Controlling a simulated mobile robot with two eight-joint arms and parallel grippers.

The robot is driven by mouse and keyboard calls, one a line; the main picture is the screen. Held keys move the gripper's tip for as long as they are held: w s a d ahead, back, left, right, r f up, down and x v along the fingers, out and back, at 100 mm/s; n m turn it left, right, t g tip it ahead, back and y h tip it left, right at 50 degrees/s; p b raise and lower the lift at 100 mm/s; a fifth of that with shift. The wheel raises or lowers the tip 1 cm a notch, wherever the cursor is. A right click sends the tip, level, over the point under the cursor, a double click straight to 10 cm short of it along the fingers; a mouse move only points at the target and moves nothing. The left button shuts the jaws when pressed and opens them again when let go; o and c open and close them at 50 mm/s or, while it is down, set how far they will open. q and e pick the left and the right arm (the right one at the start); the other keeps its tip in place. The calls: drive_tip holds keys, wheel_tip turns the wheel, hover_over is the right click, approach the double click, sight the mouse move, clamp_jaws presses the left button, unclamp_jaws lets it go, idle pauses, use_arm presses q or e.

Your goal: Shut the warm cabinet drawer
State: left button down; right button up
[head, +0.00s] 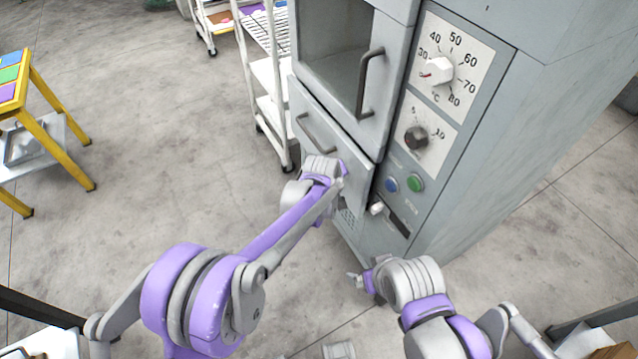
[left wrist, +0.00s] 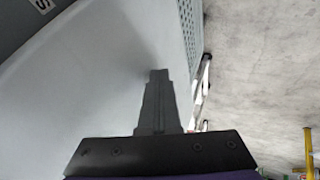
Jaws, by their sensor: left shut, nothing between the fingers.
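The warm cabinet (head: 490,150) is tall and grey and stands at the right of the head view. Its lower drawer (head: 352,156) has a grey front with a bar handle (head: 316,133). The front's right edge seems to stand out a little from the cabinet; the size of any gap is unclear. My left gripper (left wrist: 158,74) is shut and empty, its tips close to a pale grey panel in the left wrist view; contact cannot be told. In the head view my left wrist hides part of the drawer's lower front. My right gripper (head: 357,280) is low before the cabinet, holding nothing visible.
Above the drawer is a compartment with a vertical handle (head: 369,84). Dials (head: 434,72) and blue and green buttons (head: 415,183) are on the right panel. A white cart (head: 268,85) stands close behind the drawer, a yellow stand (head: 50,125) at far left. Floor between is clear.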

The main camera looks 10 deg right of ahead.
use_arm(q)
drive_tip(key=d, duration=0.2)
drive_tip(key=shift+w+d, duration=0.3)
drive_tip(key=shift+w, duration=0.05)
drive_tip(key=shift+r, duration=0.1)
